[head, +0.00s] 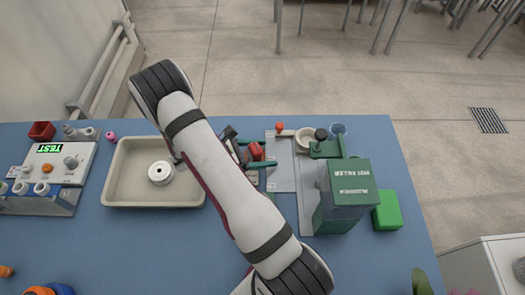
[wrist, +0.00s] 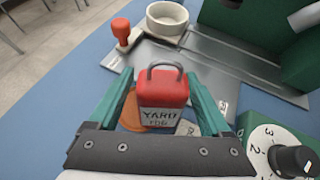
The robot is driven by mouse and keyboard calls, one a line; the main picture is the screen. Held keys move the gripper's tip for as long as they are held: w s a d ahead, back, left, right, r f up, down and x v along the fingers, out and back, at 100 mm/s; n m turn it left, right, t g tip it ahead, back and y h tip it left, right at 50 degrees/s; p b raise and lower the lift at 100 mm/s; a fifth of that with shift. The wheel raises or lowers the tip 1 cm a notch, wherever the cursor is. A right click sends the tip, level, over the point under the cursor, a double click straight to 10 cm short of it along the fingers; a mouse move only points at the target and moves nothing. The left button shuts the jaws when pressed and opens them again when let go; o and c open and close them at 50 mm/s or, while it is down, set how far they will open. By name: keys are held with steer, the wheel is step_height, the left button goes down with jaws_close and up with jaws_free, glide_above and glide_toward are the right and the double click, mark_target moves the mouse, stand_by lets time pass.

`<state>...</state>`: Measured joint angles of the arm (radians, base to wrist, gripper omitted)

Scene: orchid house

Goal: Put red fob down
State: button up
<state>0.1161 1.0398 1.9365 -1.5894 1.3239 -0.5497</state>
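The red fob (wrist: 163,92) has a grey metal loop on top and a grey label reading "YARD FOB". In the wrist view it stands upright between the green fingertips of my gripper (wrist: 162,78), which close on its two sides. The head view shows the red fob (head: 257,151) and my gripper (head: 254,154) near the middle of the table, partly behind my arm. An orange-brown round piece (wrist: 131,113) shows below the fob. Whether the fob touches anything beneath it cannot be told.
A grey plate (head: 281,176) lies right of my gripper, with a red-knobbed piece (head: 279,127) and a cream ring (head: 305,137) behind. A green machine (head: 345,196) and green block (head: 387,210) stand farther right. A beige tray (head: 126,185) holds a white roll (head: 160,173). The front blue table is mostly clear.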

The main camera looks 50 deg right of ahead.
steer(key=shift+r, duration=0.15)
steer(key=r+v, duration=0.1)
steer(key=v, duration=1.1)
steer(key=s+a+r+m+t+y, duration=0.4)
steer(key=s+a+r+m+y, duration=0.9)
steer(key=s+a+m, duration=0.3)
steer(key=s+r+m, duration=0.1)
steer(key=s+m, duration=0.1)
steer(key=m, duration=0.1)
steer(key=shift+s, duration=0.15)
